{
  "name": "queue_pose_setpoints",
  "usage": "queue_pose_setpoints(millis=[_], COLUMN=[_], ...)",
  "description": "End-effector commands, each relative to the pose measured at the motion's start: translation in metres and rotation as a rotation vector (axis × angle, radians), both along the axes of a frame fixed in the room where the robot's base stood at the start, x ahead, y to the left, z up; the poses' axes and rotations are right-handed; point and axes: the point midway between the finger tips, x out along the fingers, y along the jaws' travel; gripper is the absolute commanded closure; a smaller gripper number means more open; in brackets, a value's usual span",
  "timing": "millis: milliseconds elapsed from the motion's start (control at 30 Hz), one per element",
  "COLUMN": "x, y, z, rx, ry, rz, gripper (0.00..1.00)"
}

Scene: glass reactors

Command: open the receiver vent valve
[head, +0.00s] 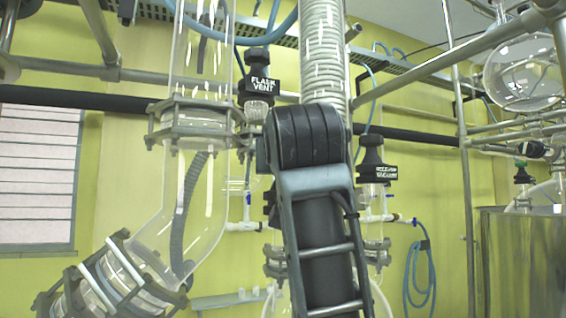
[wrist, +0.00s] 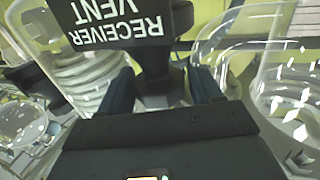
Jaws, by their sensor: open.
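The receiver vent valve (wrist: 150,65) is a black knob with a label reading RECEIVER VENT, upside down in the wrist view. It stands over a clear glass neck. My gripper (wrist: 161,84) is open, with one dark finger on each side of the knob's lower part. I cannot tell whether either finger touches it. In the head view my arm covers the middle of the scene, and I cannot make out the gripper or the receiver vent valve there.
A black FLASK VENT valve (head: 259,88) is close to the upper left of my arm. Another black labelled valve (head: 376,170) stands just right of it. Wide glass tubing (head: 190,215) is at left. Metal rails (head: 440,68) and a steel vessel (head: 520,265) are at right.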

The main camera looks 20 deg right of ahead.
Motion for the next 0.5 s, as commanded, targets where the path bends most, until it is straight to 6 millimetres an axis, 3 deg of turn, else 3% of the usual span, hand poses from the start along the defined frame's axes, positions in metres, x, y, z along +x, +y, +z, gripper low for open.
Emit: queue_pose_setpoints(millis=[67,100,367,500], x=[-0.0014,-0.0014,-0.0015,-0.0014], y=[-0.0003,-0.0003,-0.0012,-0.0021], z=[0.0087,0.0087,0.0087,0.0086], rx=[0.001,0.001,0.001,0.002], ry=[-0.019,-0.019,-0.019,-0.02], rz=[0.002,0.002,0.001,0.02], gripper=[0.3,0.39,0.64,0.65])
